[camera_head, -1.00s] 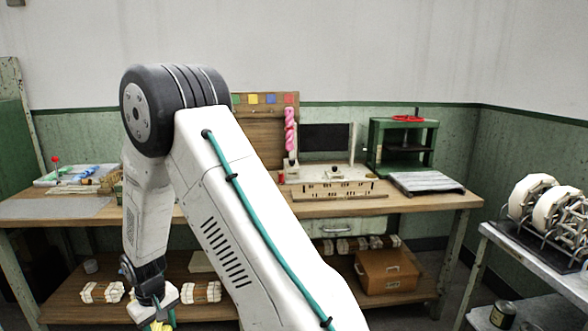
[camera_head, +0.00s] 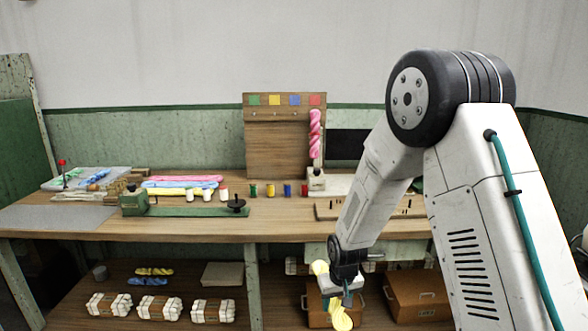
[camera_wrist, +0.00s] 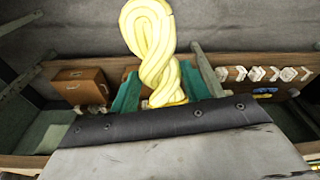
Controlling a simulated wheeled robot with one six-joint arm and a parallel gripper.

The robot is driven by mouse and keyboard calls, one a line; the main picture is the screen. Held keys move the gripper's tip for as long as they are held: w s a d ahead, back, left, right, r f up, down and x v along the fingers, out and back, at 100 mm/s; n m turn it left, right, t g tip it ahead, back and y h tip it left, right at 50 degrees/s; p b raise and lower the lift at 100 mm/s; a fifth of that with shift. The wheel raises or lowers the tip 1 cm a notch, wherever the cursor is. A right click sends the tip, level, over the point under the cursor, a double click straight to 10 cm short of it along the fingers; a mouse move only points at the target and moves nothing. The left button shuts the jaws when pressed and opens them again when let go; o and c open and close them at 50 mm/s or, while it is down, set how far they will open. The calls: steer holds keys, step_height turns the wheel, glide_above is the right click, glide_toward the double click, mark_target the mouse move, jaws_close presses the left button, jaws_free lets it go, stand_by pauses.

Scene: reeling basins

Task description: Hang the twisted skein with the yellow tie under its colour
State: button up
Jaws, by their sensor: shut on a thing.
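My gripper (camera_head: 343,284) hangs low in front of the bench, shut on a twisted yellow skein (camera_head: 341,317). In the wrist view the skein (camera_wrist: 154,45) stands out beyond the green fingers, a loop at its far end. I cannot make out a separate tie on it. A pink twisted skein (camera_head: 315,133) hangs under red; the yellow place is bare.
Loose pink, yellow and blue skeins (camera_head: 182,186) lie on the bench at left, beside a green winding tool (camera_head: 134,201). Several small coloured spools (camera_head: 270,190) stand before the board. The lower shelf holds bundled skeins (camera_head: 160,306) and a brown box (camera_head: 415,294).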

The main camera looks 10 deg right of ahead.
steer(key=r+t, duration=0.2)
steer(key=shift+s+a+r, duration=0.1)
steer(key=shift+a+r, duration=0.3)
steer(key=w+a+r+t, duration=0.1)
steer(key=w+r+t, duration=0.1)
steer(key=r+t, duration=0.5)
steer(key=w+a+r+t+y, duration=0.1)
steer(key=w+r+t, duration=0.2)
steer(key=r, duration=1.5)
steer(key=t, duration=0.4)
steer(key=shift+a, duration=0.3)
steer(key=shift+r, duration=0.1)
